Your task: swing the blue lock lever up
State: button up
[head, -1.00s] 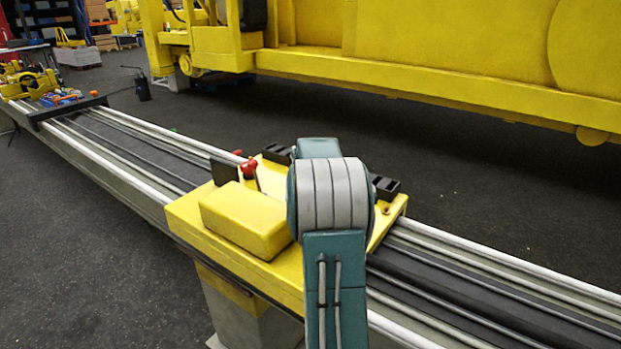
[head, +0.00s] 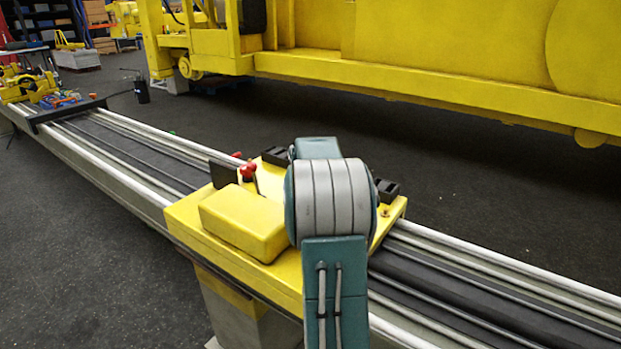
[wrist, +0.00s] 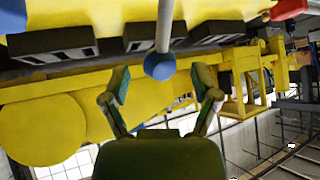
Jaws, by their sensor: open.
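The blue lock lever shows in the wrist view as a grey rod ending in a round blue knob (wrist: 160,66). My gripper (wrist: 163,82) is open, with one finger on each side below the knob. The knob appears in line with the gap between the fingertips. I cannot tell whether it lies between them in depth, and no contact shows. In the head view my teal and grey arm reaches over the yellow carriage (head: 283,276) and hides the gripper and the blue lever.
Black blocks (wrist: 55,43) flank the lever. A red knob (head: 247,172) and a raised yellow block (head: 243,222) are on the carriage, left of my arm. The long rail (head: 480,290) runs beneath it. A large yellow machine (head: 440,75) stands behind, across open dark floor.

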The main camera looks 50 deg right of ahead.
jog(key=v, duration=1)
jog(key=shift+w+a, duration=0.1)
jog(key=shift+a, duration=0.05)
